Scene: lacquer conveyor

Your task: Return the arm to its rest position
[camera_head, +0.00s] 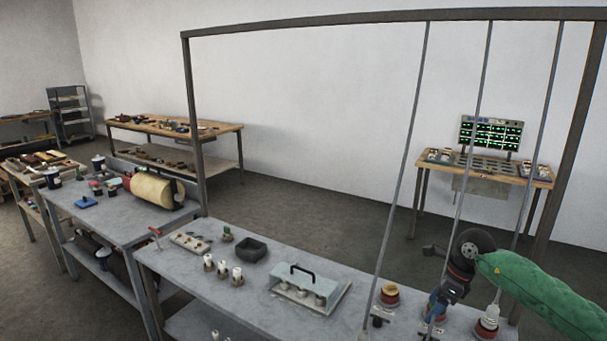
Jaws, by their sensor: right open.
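My right arm comes in from the right in a green sleeve, bent at a dark round wrist joint. My right gripper (437,306) points down over the right part of the grey workbench (335,250). It is open, and its fingers are small and hard to separate from the items behind them. I cannot tell whether it touches anything there. My left gripper is not in view.
Thin rods hang from a metal frame (190,110) around my right arm. A red-and-yellow round item (388,295) and a red-and-white one (487,322) stand near the gripper. A handled clear-lidded box (308,290) and a dark tray (252,249) lie left.

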